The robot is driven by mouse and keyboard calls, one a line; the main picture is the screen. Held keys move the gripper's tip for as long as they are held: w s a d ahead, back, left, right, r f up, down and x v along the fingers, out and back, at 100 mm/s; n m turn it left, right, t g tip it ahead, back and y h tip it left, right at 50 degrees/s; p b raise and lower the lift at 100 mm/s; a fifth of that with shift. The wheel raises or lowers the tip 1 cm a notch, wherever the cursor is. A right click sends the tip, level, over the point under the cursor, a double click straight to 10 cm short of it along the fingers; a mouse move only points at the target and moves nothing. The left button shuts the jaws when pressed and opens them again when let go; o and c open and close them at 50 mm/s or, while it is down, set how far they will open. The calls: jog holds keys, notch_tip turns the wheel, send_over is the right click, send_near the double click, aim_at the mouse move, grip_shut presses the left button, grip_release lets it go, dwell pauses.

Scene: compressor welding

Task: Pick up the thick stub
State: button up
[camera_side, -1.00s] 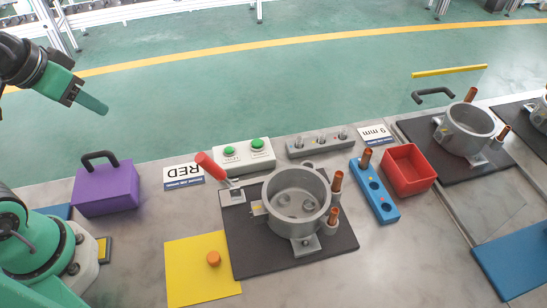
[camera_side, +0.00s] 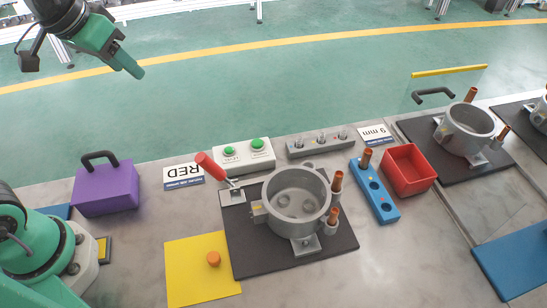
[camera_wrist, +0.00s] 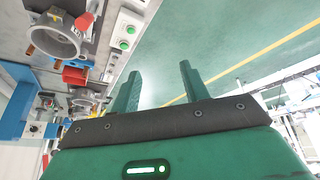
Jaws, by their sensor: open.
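A copper stub (camera_side: 366,158) stands upright in the far end hole of the blue holder (camera_side: 388,210); the holder's other holes look empty. Two more copper stubs, an upper one (camera_side: 337,182) and a lower one (camera_side: 332,217), stand at the right side of the grey compressor pot (camera_side: 297,203). I cannot tell by thickness which is the thick stub. My gripper (camera_side: 137,72) is high at the upper left, far from all the stubs. It also shows in the wrist view (camera_wrist: 159,72), with fingers apart and nothing between them.
A red bin (camera_side: 408,170) stands right of the blue holder. A red-handled clamp (camera_side: 211,167), a green-button box (camera_side: 244,156) and a grey post block (camera_side: 320,143) surround the pot. A purple box (camera_side: 105,190) and yellow mat (camera_side: 202,285) with an orange puck (camera_side: 214,258) lie left.

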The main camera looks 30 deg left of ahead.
jog(key=w+d+r+g, duration=0.1)
jog(key=w+d+r, duration=0.1)
jog(key=w+d, duration=0.7)
jog(key=g+h, duration=0.1)
jog(key=g, duration=0.1)
send_near(366, 151)
jog(key=f, duration=0.1)
jog(key=shift+d+f, duration=0.15)
jog(key=shift+f, duration=0.15)
jog(key=shift+w+f, duration=0.1)
jog(key=shift+x, duration=1.2)
jog(key=shift+f, duration=0.1)
